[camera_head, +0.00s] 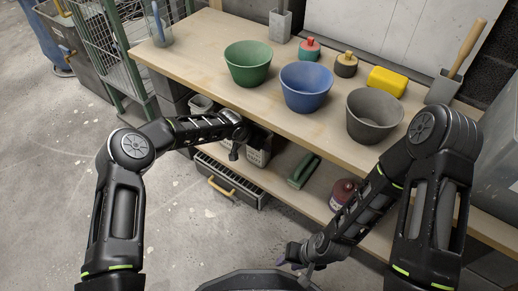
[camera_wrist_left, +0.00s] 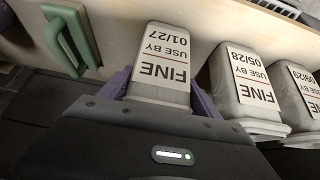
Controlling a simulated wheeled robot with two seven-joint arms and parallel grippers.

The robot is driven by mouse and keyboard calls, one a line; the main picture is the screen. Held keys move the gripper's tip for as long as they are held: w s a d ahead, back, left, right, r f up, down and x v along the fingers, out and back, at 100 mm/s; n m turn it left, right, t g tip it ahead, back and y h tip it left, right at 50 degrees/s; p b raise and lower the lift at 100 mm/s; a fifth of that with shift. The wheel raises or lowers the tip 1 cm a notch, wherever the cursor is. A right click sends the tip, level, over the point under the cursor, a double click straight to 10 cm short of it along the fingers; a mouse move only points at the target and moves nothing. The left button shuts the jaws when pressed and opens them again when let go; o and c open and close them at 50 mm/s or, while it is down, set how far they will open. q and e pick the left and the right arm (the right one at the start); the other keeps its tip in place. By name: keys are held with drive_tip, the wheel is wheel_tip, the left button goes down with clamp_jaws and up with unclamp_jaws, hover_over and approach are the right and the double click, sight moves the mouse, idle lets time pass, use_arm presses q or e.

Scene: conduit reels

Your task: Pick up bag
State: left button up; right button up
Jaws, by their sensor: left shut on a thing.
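A pale bag (camera_wrist_left: 168,48) labelled "FINE USE BY 01/27" stands between the purple fingers of my left gripper (camera_wrist_left: 162,90) in the left wrist view. The gripper is shut on it, one finger on each side. In the head view my left gripper (camera_head: 234,150) reaches under the worktop to the lower shelf, and the held bag is hard to make out there. Beside it in the wrist view are a bag (camera_wrist_left: 245,85) labelled "05/28" and another bag (camera_wrist_left: 302,95), partly cut off. My right gripper (camera_head: 290,264) is low at the front, and its fingers are mostly hidden.
The worktop (camera_head: 200,50) above holds a green bowl (camera_head: 248,63), a blue bowl (camera_head: 306,87) and a grey bowl (camera_head: 373,115). On the lower shelf lie a green-handled tool (camera_head: 303,171) and a dark red bottle (camera_head: 342,194). A drawer (camera_head: 230,184) with a yellow handle is below.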

use_arm(q)
drive_tip(key=c, duration=1.1)
drive_tip(key=shift+o, duration=0.2)
drive_tip(key=shift+r, duration=0.1)
drive_tip(key=s+a+b, duration=0.1)
drive_tip(key=s+a, duration=0.9)
drive_tip(key=s, duration=0.4)
drive_tip(key=shift+s+a, duration=0.2)
drive_tip(key=shift+a, duration=0.05)
